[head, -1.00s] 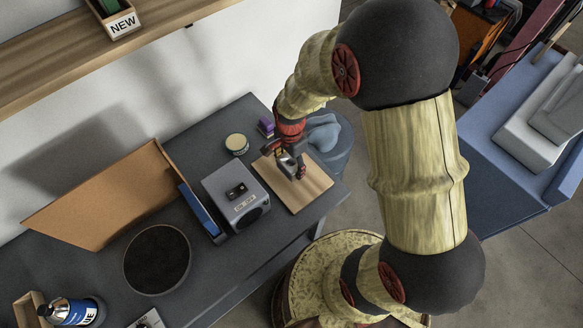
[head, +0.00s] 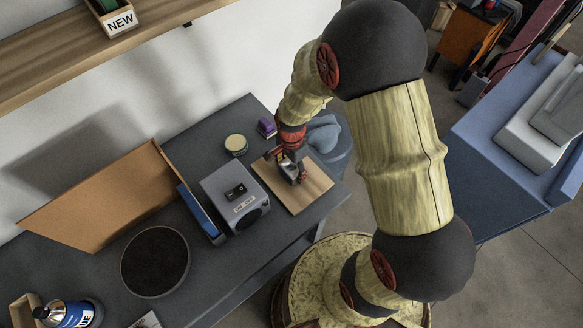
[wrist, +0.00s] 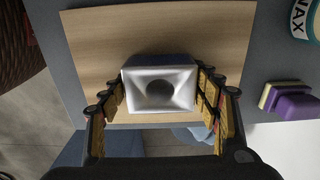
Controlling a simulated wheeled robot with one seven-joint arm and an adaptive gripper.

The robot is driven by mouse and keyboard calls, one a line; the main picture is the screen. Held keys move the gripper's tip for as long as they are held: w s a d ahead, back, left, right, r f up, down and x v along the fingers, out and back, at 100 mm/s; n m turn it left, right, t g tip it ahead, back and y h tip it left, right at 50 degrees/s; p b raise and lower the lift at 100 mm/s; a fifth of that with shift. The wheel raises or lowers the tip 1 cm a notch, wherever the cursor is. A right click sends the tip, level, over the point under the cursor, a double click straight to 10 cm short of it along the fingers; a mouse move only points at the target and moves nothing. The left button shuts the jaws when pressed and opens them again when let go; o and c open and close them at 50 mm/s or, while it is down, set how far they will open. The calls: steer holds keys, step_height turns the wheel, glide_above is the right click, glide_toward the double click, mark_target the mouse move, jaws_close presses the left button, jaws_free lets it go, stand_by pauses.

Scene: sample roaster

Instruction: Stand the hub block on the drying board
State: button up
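The hub block (wrist: 160,90) is a silvery metal block with a round dark hole in the face turned to the wrist camera. My gripper (wrist: 160,95) has a finger against each side of it, and the pads appear to touch it. In the head view my gripper (head: 290,164) and the block (head: 287,170) are over the left part of the drying board (head: 311,187), a light wooden rectangle. The block looks upright and very close to the board. I cannot tell whether its underside touches it.
A grey box (head: 236,192) stands just left of the board. A round tin (head: 236,144) and a purple-topped block (head: 267,126) stand behind it. A dark round disc (head: 155,261) lies farther left. The board's right part is bare, near the table's edge.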

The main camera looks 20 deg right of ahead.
steer(key=o, duration=0.3)
steer(key=shift+o, duration=0.2)
steer(key=shift+r, duration=0.15)
steer(key=s+r+n+t+p, duration=0.1)
steer(key=s+r+n, duration=0.15)
steer(key=r, duration=1.05)
steer(key=s+r+n+t+p, duration=0.1)
steer(key=r+n, duration=0.2)
steer(key=r, duration=1)
steer(key=s+r+n+t, duration=0.3)
steer(key=s+r+n, duration=0.6)
steer(key=s+r, duration=0.1)
steer(key=shift+s+d+r+t, duration=0.15)
steer(key=shift+s+r+t, duration=0.2)
steer(key=shift+s, duration=0.4)
steer(key=shift+f, duration=0.1)
step_height(320, 180, down, 6)
steer(key=b, duration=0.6)
